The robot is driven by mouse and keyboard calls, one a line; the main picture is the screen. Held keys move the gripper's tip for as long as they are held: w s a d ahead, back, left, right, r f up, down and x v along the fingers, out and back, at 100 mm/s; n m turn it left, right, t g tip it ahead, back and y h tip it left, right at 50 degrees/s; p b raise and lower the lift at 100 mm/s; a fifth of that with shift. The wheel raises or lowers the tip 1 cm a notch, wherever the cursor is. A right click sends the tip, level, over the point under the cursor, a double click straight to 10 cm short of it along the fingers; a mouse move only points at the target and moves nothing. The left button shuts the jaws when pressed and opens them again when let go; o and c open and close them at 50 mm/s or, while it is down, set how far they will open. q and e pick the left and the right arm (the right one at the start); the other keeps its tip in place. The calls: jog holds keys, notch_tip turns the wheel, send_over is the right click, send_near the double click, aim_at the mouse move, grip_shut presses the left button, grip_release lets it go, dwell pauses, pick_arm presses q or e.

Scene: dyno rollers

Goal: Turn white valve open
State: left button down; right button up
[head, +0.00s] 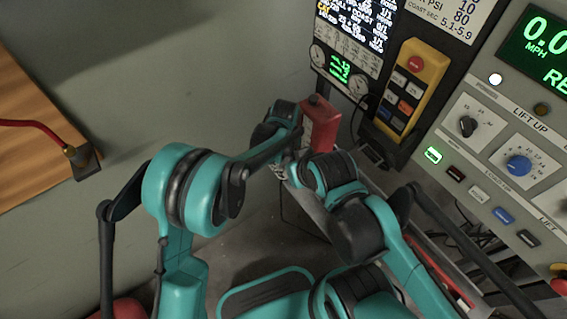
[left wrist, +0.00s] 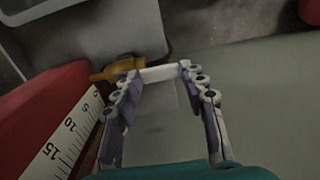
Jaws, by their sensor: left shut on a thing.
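The white valve (left wrist: 160,73) shows in the left wrist view as a short white bar beside a brass-coloured fitting (left wrist: 117,68). My left gripper (left wrist: 157,76) has its two fingertips at either end of the bar and is shut on it. Its fingers are spread about the bar's width. In the head view my left arm reaches in to the middle, near a red box, and its fingers and the valve are hidden. My right arm is folded at the middle right of the head view, and its gripper fingers do not show.
The red box (head: 321,124) stands near my left wrist. A red body with a ruler scale (left wrist: 68,140) lies close left of the fingers. A control panel (head: 500,170) and a yellow button box (head: 412,85) are at the right. A wooden board (head: 30,130) is at the left.

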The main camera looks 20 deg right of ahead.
pick_arm(q)
jog(key=shift+s, duration=0.1)
dwell(0.4)
jog(key=c, duration=0.9)
grip_release()
jog(key=shift+o, duration=0.2)
notch_tip(320, 180, up, 12)
